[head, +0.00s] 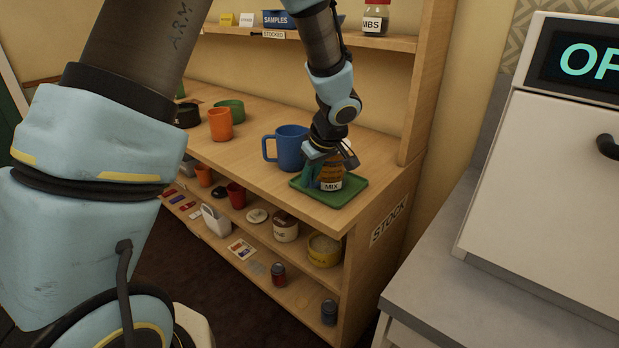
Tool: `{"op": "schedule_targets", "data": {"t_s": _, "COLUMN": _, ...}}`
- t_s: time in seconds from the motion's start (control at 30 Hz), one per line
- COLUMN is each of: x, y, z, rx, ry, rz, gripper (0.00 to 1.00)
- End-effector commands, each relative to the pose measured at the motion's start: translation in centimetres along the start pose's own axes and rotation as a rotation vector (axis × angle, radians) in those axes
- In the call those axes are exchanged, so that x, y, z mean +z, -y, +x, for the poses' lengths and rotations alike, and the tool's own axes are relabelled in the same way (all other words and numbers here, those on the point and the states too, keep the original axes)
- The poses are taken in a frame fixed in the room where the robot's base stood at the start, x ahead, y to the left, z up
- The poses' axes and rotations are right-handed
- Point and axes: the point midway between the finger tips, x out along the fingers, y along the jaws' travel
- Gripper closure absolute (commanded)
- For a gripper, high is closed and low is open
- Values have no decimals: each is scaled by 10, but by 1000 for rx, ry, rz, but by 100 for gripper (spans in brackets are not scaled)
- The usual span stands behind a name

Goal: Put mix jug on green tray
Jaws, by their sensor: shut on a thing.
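The mix jug (331,186) is a small brown and orange vessel with a white "MIX" label. It stands upright over the green tray (349,197) at the near right corner of the wooden shelf top, and appears to rest on it. My gripper (322,165) reaches down from above and is shut on the jug. The fingers and wrist hide the jug's upper part and its handle.
A large blue mug (290,148) stands just left of the tray. An orange cup (220,124) and a green mug (231,109) are farther left. A wooden upright (428,80) rises behind the tray. The shelf top between the cups is clear.

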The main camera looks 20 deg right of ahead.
Motion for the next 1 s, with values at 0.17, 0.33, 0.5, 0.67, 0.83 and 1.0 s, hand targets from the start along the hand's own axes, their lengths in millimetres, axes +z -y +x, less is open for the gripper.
{"op": "schedule_targets", "data": {"t_s": 0.17, "x": 0, "y": 0, "z": 1, "rx": 1, "ry": -1, "rz": -1, "gripper": 100}}
{"op": "schedule_targets", "data": {"t_s": 0.33, "x": 1, "y": 0, "z": 2, "rx": 0, "ry": 0, "rz": -2, "gripper": 100}}
{"op": "schedule_targets", "data": {"t_s": 0.5, "x": 1, "y": 0, "z": 2, "rx": 0, "ry": 0, "rz": -2, "gripper": 66}}
{"op": "schedule_targets", "data": {"t_s": 0.67, "x": 1, "y": 0, "z": 2, "rx": 0, "ry": 0, "rz": -1, "gripper": 55}}
{"op": "schedule_targets", "data": {"t_s": 0.83, "x": 0, "y": 0, "z": 2, "rx": 0, "ry": 0, "rz": -1, "gripper": 55}}
{"op": "schedule_targets", "data": {"t_s": 1.0, "x": -1, "y": 0, "z": -10, "rx": 2, "ry": -1, "rz": -3, "gripper": 55}}
